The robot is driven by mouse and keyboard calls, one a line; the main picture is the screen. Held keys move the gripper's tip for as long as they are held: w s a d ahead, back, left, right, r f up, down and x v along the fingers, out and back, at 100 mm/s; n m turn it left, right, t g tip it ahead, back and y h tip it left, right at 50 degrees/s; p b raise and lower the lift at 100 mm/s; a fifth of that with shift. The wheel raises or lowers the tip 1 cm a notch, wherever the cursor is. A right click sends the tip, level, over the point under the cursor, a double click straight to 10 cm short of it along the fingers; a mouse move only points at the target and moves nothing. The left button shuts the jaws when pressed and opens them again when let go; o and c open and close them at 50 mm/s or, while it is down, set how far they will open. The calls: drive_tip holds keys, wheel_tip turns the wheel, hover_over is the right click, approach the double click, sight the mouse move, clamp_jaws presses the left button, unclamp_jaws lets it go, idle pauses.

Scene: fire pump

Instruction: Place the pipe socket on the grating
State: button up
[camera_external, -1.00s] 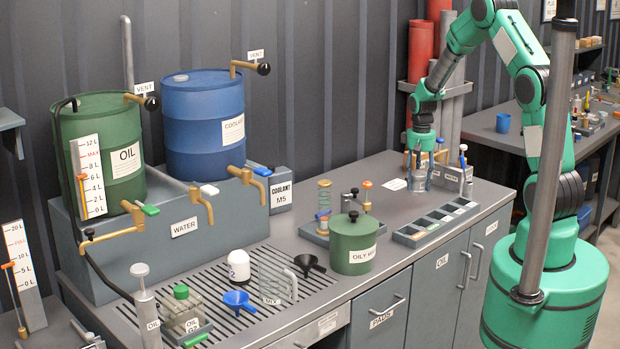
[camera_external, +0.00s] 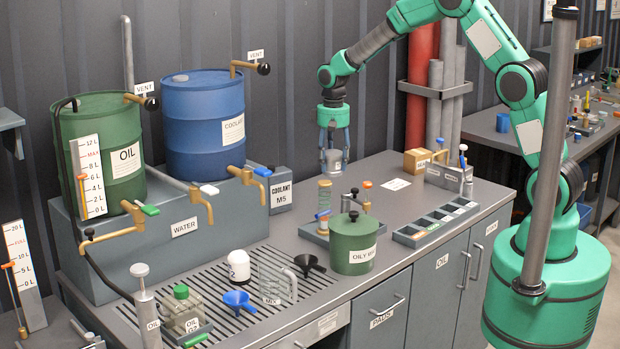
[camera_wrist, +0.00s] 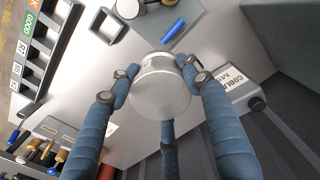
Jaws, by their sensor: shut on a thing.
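The pipe socket (camera_external: 334,161) is a short grey metal cylinder. My gripper (camera_external: 333,148) is shut on it and holds it in the air above the back of the bench, right of the coolant box. In the wrist view the socket (camera_wrist: 160,95) sits between the blue fingers of my gripper (camera_wrist: 162,75), its round face toward the camera. The grating (camera_external: 208,278) is the dark slatted area at the front left of the bench, to the left of and nearer than my gripper.
Bare slats show at the grating's left and back.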

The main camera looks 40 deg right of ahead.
drive_tip(key=s+a+r+n+p, duration=0.1)
drive_tip(key=s+a, duration=0.1)
drive_tip(key=a, duration=0.6)
drive_tip(key=s+a+r+n+p, duration=0.1)
drive_tip(key=a+r, duration=0.1)
drive_tip(key=a, duration=0.5)
drive_tip(key=s+a+f+n+p, duration=0.3)
drive_tip(key=s+a+n, duration=0.1)
drive_tip(key=s+a, duration=0.7)
drive_tip(key=s+a+f+n+p, duration=0.3)
drive_tip(key=s+a+n, duration=0.2)
drive_tip(key=s+a, duration=0.65)
drive_tip(key=s+a+f+n+b, duration=0.1)
drive_tip(key=a+f+n+b, duration=0.1)
drive_tip(key=a, duration=2.1)
drive_tip(key=shift+f+n, duration=0.3)
drive_tip(key=shift+f, duration=0.55)
